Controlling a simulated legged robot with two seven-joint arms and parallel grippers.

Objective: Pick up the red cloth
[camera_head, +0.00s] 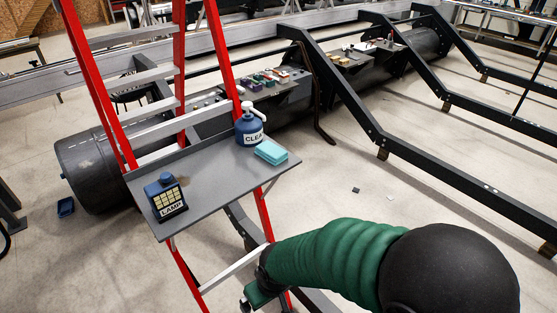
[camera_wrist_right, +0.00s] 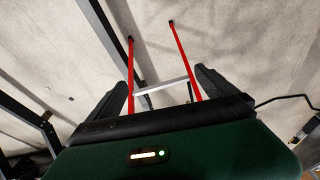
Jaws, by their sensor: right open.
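I can make out no red cloth in either view. A folded light-blue cloth or sponge (camera_head: 270,152) lies on the grey shelf (camera_head: 218,178) of the red ladder, at the shelf's right end. My right arm comes in from the lower right of the head view. My right gripper (camera_head: 258,298) is low, below the shelf and near the ladder's lower rung, partly cut off by the frame edge. In the right wrist view its two dark fingers (camera_wrist_right: 165,84) are apart and empty, with the ladder's red legs beyond. My left gripper is in neither view.
A blue bottle (camera_head: 249,127) with a white pump stands beside the light-blue piece. A blue lamp box (camera_head: 166,198) stands at the shelf's left front. The red ladder (camera_head: 96,85) stands before a dark float (camera_head: 88,172). Black beams (camera_head: 340,100) cross the right. Open floor lies between.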

